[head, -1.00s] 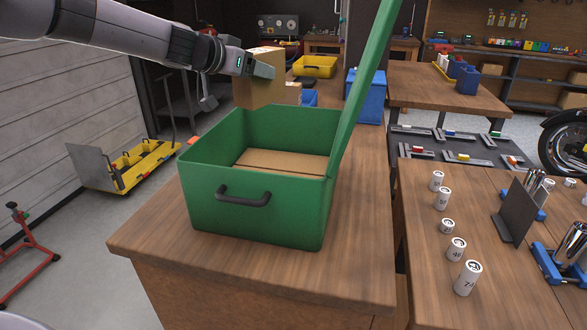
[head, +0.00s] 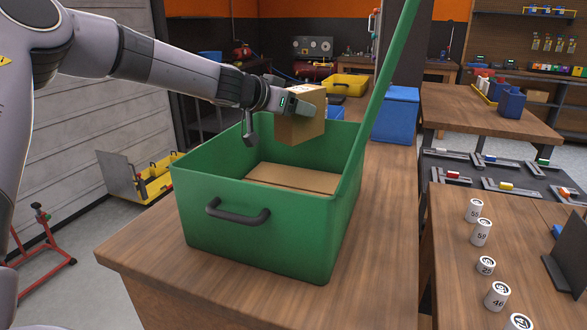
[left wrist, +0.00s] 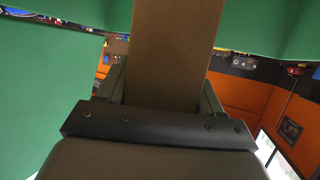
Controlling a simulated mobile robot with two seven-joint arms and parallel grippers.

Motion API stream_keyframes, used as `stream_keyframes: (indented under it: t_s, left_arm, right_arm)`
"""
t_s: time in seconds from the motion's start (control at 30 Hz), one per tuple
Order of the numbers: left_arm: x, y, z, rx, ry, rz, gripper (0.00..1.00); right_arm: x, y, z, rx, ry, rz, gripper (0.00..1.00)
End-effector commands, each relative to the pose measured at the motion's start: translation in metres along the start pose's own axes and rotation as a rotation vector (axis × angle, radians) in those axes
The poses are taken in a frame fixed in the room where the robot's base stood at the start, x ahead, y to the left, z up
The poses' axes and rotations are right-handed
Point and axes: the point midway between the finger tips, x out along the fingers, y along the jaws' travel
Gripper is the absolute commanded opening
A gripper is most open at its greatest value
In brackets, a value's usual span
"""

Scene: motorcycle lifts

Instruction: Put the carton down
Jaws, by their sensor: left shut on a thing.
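A brown carton (head: 301,124) is held in my left gripper (head: 304,108), over the far part of an open green box (head: 250,237). The carton overlaps the box's far rim in the head view; its exact height above the box is hard to tell. In the left wrist view the carton (left wrist: 170,55) fills the space between the fingers, with green surfaces on both sides. A flat brown cardboard piece (head: 292,178) lies inside the green box. My right gripper is not in view.
The green lid (head: 385,80) stands raised at the box's right side. The box sits on a wooden bench (head: 385,220). A blue box (head: 395,113) and a yellow bin (head: 345,84) stand behind. Several numbered white cylinders (head: 480,232) stand on the right table.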

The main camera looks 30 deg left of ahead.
Motion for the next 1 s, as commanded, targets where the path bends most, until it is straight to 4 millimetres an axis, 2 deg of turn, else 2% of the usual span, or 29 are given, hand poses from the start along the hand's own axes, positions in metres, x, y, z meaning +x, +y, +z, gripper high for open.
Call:
stream_keyframes:
  t_s: [0.03, 0.2, 0.43, 0.6, 0.73, 1.0]
  left_arm:
    - [0.008, -0.001, 0.02, -0.006, 0.0, 0.001, 0.28]
    - [0.022, 0.0, 0.053, -0.004, 0.001, 0.001, 0.28]
    - [0.028, 0.0, 0.068, -0.001, 0.003, 0.0, 0.28]
    - [0.039, -0.001, 0.095, -0.002, 0.0, 0.0, 0.28]
    - [0.043, -0.001, 0.103, 0.0, 0.002, -0.001, 0.28]
    - [0.043, 0.0, 0.102, 0.002, 0.003, 0.0, 0.28]
  right_arm:
    - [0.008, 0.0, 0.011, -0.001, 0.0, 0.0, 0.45]
    - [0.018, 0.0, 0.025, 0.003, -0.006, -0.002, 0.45]
    - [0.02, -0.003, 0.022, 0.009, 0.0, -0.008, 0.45]
    - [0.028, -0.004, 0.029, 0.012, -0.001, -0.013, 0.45]
    - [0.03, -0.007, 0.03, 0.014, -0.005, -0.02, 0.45]
    - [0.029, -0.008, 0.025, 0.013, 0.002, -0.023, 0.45]
